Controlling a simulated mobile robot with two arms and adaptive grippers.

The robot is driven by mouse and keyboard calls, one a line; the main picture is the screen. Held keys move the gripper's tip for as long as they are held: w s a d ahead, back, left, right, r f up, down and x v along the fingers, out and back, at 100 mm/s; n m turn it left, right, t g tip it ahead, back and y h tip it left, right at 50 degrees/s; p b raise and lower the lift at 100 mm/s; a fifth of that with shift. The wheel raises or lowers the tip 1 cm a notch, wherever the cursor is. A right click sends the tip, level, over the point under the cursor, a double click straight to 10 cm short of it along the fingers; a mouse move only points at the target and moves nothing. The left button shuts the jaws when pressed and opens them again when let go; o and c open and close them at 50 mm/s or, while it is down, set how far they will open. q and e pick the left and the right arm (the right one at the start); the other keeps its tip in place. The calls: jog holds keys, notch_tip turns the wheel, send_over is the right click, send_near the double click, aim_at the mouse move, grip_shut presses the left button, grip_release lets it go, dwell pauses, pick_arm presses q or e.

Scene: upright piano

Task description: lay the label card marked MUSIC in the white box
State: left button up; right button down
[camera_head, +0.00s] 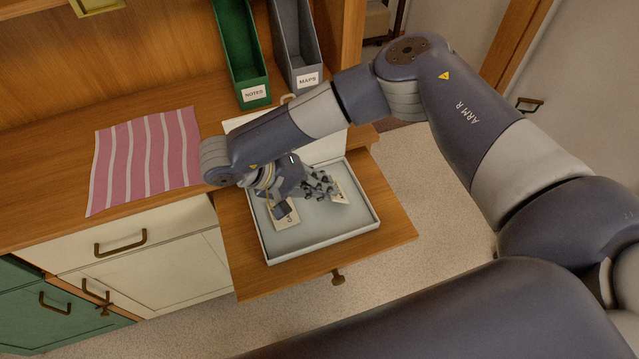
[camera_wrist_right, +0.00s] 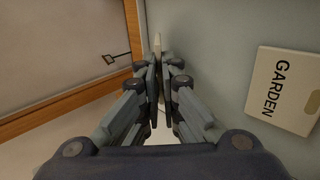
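The white box (camera_head: 368,221) sits open on the pulled-out wooden board, its pale grey floor partly hidden by my right arm. My right gripper (camera_head: 324,186) is low over the box. Its fingers, in the wrist view (camera_wrist_right: 160,72), are close together on a thin pale card (camera_wrist_right: 157,42) seen edge-on. A card shows at the fingertips in the head view (camera_head: 342,191); its marking is not readable. A card marked GARDEN (camera_wrist_right: 282,90) lies flat beside the gripper; a partly covered card (camera_head: 286,217) lies in the box's left part. My left gripper is not in view.
A green holder marked NOTES (camera_head: 241,60) and a grey holder marked MAPS (camera_head: 296,50) stand behind the box. A pink striped cloth (camera_head: 146,160) lies to the left. The board (camera_head: 398,222) has a knob at its front edge.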

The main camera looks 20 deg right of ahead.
jog(key=shift+d+f, duration=0.1)
jog(key=shift+f, duration=0.25)
jog(key=c, duration=1.7)
grip_release()
jog(key=v, duration=1.2)
